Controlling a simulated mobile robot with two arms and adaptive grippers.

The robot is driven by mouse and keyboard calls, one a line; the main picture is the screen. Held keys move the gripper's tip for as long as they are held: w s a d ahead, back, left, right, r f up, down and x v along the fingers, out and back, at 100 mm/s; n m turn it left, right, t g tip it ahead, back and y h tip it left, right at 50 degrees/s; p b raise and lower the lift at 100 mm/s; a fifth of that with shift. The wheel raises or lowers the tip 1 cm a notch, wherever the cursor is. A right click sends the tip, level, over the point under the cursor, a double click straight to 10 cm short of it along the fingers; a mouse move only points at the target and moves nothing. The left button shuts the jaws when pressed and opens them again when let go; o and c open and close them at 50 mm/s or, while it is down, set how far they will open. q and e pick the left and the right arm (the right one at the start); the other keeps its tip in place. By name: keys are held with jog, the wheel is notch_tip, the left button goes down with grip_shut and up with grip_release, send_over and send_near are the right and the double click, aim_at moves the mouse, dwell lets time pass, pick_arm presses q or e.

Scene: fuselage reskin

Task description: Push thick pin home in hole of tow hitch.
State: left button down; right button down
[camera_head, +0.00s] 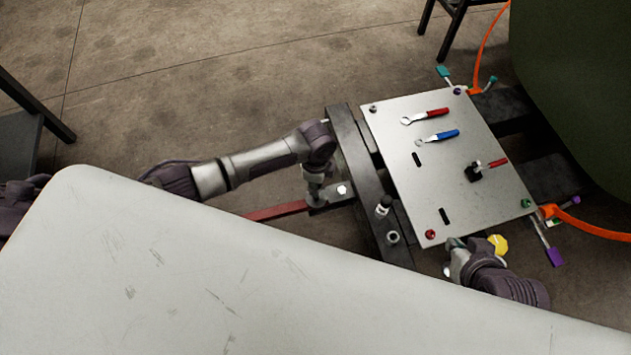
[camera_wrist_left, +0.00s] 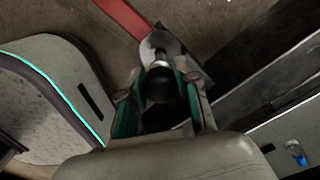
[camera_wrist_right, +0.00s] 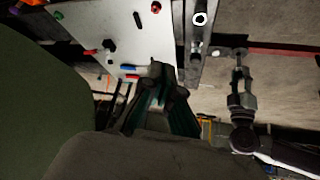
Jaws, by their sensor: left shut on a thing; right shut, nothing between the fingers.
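The tow hitch (camera_head: 342,190) is a light metal plate at the end of a red bar, next to the dark beam of the stand. My left gripper (camera_head: 316,196) is above the bar's end. In the left wrist view, my left gripper (camera_wrist_left: 160,90) is shut on a dark round knob, likely the head of the thick pin (camera_wrist_left: 160,85). Shiny metal (camera_wrist_left: 160,46) shows beyond the knob. The hole and how deep the pin sits are hidden. My right gripper (camera_head: 455,252) is shut and empty by the panel's front edge; its fingers show in the right wrist view (camera_wrist_right: 172,88).
A metal panel (camera_head: 430,190) on the stand carries a red wrench (camera_head: 425,116) and a blue wrench (camera_head: 437,137). A black-topped peg (camera_head: 384,206) and a ring (camera_head: 392,237) are on the dark beam (camera_head: 352,150). A white surface (camera_head: 200,270) fills the foreground.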

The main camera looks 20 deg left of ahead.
jog(key=shift+s+d+f+g, duration=0.15)
jog(key=shift+s+g, duration=0.1)
jog(key=shift+s, duration=0.2)
jog(key=shift+s+d+f+g, duration=0.15)
jog(key=shift+s+g, duration=0.1)
jog(key=shift+s, duration=0.15)
dwell(0.4)
pick_arm(q)
jog(key=shift+p, duration=0.45)
pick_arm(e)
jog(key=shift+s+d+f+g+h, duration=0.2)
jog(key=shift+s+g, duration=0.2)
jog(key=shift+s, duration=0.35)
jog(key=shift+s+d+f+g+h, duration=0.1)
jog(key=shift+s+d+f+g, duration=0.1)
jog(key=shift+s+g, duration=0.35)
jog(key=shift+s, duration=0.25)
jog(key=shift+w, duration=0.15)
pick_arm(q)
jog(key=shift+f, duration=0.15)
pick_arm(e)
jog(key=shift+w+a+r+t, duration=0.1)
jog(key=shift+w+r+t, duration=0.05)
jog(key=shift+w+t, duration=0.2)
jog(key=shift+w+a+r+t, duration=0.1)
jog(key=shift+w+t, duration=0.1)
jog(key=shift+w, duration=0.2)
